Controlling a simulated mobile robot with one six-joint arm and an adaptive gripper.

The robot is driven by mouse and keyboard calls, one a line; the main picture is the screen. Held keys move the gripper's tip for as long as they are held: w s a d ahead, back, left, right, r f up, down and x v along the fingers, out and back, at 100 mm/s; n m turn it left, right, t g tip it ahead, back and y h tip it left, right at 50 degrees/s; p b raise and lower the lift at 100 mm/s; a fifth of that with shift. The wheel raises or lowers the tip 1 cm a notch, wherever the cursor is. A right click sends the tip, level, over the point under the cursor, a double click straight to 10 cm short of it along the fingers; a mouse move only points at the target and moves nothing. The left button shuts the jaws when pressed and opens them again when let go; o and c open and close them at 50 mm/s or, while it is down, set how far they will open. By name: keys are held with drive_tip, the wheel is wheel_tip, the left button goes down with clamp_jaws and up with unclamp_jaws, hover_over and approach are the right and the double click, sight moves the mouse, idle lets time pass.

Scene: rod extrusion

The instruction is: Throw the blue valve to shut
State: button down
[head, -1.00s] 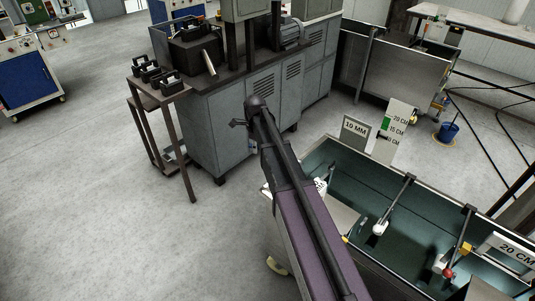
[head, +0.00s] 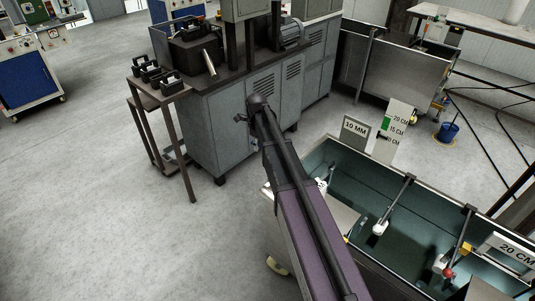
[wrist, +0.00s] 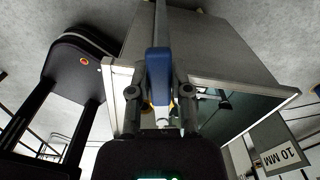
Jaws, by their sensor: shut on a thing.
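The blue valve's handle (wrist: 159,72) shows in the wrist view as a blue grip running up the picture, with a thin grey bar above it. It lies between the two fingers of my gripper (wrist: 159,94), which are shut on it from both sides. The valve's body and pipe are mostly hidden behind the gripper. In the head view my arm covers the place, so neither the valve nor the fingers can be made out there.
A long open tank (head: 335,150) with green inner walls stands at the right, with a 10 MM sign (head: 356,128) at its far end. A grey cabinet machine (head: 232,125) stands beyond my arm. The floor at left is clear.

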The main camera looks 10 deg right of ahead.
drive_tip(key=shift+w+d+m, duration=0.3)
drive_tip(key=shift+w+m, duration=0.05)
drive_tip(key=shift+m, duration=0.35)
drive_tip(key=shift+w+d+m, duration=0.1)
drive_tip(key=shift+d+m, duration=0.05)
drive_tip(key=shift+m, duration=0.15)
drive_tip(key=shift+c, duration=2.4)
unclamp_jaws()
wheel_tip(320, 180, up, 9)
drive_tip(key=p, duration=0.9)
drive_tip(key=shift+r+p, duration=0.55)
